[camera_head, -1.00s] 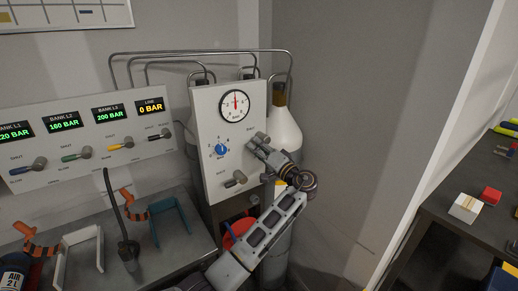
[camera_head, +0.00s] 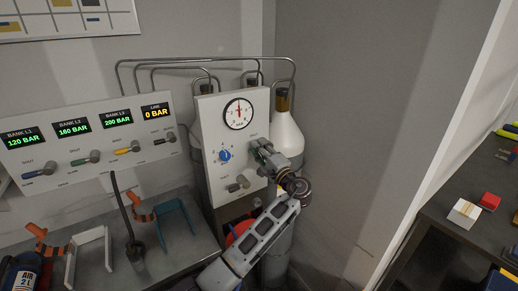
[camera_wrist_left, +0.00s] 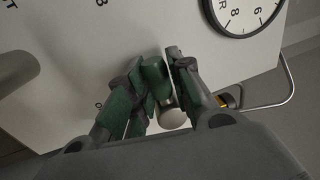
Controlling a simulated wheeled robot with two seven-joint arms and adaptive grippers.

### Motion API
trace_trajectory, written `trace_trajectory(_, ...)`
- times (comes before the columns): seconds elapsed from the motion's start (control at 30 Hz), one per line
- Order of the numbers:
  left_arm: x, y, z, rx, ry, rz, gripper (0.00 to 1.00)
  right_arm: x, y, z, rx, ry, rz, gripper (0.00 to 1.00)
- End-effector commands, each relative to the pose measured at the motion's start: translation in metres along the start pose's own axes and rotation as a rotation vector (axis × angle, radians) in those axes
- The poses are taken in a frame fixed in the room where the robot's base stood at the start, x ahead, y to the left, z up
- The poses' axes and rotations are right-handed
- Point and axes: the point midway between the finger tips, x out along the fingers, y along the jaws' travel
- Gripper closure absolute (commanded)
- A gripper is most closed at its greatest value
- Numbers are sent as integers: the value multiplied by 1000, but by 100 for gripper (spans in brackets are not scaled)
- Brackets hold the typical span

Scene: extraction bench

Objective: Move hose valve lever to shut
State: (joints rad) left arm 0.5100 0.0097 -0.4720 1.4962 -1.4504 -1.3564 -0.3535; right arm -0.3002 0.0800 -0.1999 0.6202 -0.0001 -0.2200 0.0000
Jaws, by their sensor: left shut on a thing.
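My left gripper (camera_head: 260,150) is at the panel's right side, below the gauge. In the left wrist view its fingers (camera_wrist_left: 162,85) are closed around a green lever handle (camera_wrist_left: 153,75) with a pale rounded end (camera_wrist_left: 172,118). This appears to be the hose valve lever. The fingers hide much of it, so its exact angle cannot be told. My right gripper is not in view.
A bank panel (camera_head: 85,140) with several levers and lit displays stands at the left. Gas cylinders (camera_head: 287,135) and bent pipes are behind the regulator panel. A bench (camera_head: 190,240) with clamps and a dark hose (camera_head: 122,205) is at lower left. A dark table (camera_head: 450,220) stands at right.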

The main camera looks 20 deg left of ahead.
Motion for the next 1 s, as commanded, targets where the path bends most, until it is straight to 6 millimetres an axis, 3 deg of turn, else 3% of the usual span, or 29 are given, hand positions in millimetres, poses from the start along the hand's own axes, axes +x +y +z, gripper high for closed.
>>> trace_trajectory(0.4,1,-5,-1,2,5,-8,100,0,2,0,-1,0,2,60)
trace_trajectory(0.43,1,-5,-1,2,5,-8,75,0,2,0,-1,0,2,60)
trace_trajectory(0.6,0,-4,-1,3,5,-6,56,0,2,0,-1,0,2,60)
trace_trajectory(1.0,-2,-1,0,5,3,-2,56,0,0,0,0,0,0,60)
